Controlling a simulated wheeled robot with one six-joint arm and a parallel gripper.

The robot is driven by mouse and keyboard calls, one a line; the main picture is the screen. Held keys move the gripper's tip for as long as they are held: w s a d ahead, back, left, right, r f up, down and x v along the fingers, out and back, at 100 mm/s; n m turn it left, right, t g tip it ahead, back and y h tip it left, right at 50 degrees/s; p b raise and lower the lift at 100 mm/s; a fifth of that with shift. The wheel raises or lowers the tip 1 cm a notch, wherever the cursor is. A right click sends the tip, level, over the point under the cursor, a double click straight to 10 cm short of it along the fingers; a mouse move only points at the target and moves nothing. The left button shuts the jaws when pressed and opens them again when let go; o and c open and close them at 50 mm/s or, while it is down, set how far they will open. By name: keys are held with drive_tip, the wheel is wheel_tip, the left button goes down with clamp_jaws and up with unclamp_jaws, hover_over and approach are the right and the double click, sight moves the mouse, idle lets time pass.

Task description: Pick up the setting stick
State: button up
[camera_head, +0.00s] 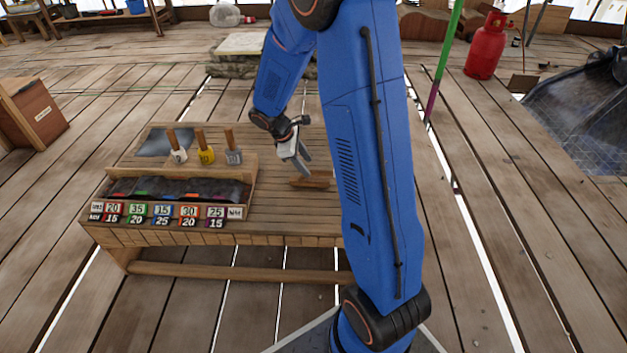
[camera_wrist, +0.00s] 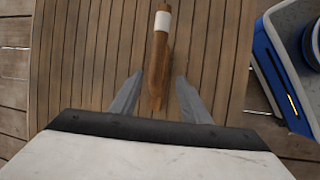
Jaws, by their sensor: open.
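The setting stick (camera_wrist: 158,66) is a brown wooden stick with a white band near its far end. It lies on the slatted bench top, and it also shows in the head view (camera_head: 316,180) near my arm. My gripper (camera_wrist: 158,85) is open and empty above the bench. In the wrist view its two grey fingers stand on either side of the stick's near part, with a gap on both sides. In the head view my gripper (camera_head: 304,168) points down at the stick. Its height above the stick is hard to tell.
The bench (camera_head: 270,212) also bears several wooden-handled tools in white, yellow and grey holders (camera_head: 205,155), a dark tray (camera_head: 180,189) and numbered labels (camera_head: 160,213) at the left. A red gas bottle (camera_head: 485,48) and a green pole (camera_head: 447,45) stand beyond.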

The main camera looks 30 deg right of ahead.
sight(311, 170)
drive_tip(key=shift+w+x, duration=0.15)
drive_tip(key=shift+x, duration=1.15)
drive_tip(key=shift+w+x, duration=0.2)
drive_tip(key=shift+x, duration=1.1)
drive_tip(key=shift+d, duration=0.15)
drive_tip(key=shift+c, duration=0.6)
clamp_jaws()
